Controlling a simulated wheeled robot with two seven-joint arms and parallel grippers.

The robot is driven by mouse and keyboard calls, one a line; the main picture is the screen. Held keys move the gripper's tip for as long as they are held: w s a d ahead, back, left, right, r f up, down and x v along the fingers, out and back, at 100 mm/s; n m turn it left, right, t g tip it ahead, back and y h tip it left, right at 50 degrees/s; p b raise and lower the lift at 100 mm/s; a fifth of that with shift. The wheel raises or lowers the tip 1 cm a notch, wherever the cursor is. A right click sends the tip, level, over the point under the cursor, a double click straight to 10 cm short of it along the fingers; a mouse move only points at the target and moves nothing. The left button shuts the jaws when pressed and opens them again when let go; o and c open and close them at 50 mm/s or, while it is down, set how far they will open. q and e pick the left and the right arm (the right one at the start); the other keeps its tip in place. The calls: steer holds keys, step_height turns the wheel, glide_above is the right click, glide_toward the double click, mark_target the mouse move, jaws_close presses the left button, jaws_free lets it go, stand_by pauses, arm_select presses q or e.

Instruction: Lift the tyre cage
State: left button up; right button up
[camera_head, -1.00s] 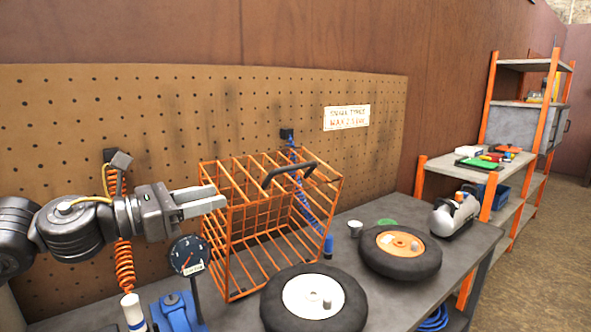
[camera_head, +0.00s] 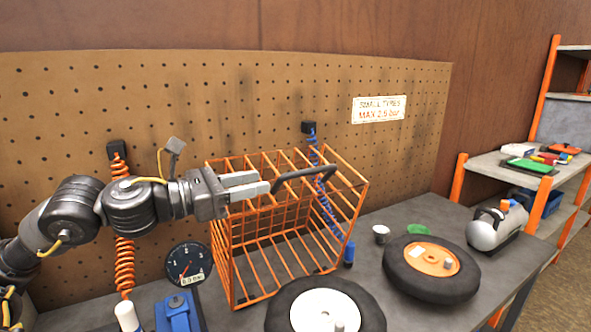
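The tyre cage (camera_head: 285,256) is an orange wire basket standing upright on the grey bench, with a dark handle (camera_head: 308,173) across its top. I see no tyre inside it. My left gripper (camera_head: 263,181) comes in from the left over the cage's top left part. My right gripper is not in view.
Two tyres lie flat on the bench, one with a white hub (camera_head: 325,312) in front of the cage and one with an orange hub (camera_head: 432,262) to its right. A pressure gauge (camera_head: 187,264) stands left of the cage. A pegboard (camera_head: 70,120) rises behind.

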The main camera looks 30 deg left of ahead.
mark_target(289, 174)
arm_select(q)
steer(key=p+x, duration=0.6)
steer(key=x, duration=0.2)
steer(key=shift+w+r, duration=0.15)
steer(key=shift+w+d+p, duration=0.3)
steer(key=shift+w+p, duration=0.1)
steer(key=shift+w, duration=0.15)
jaws_close()
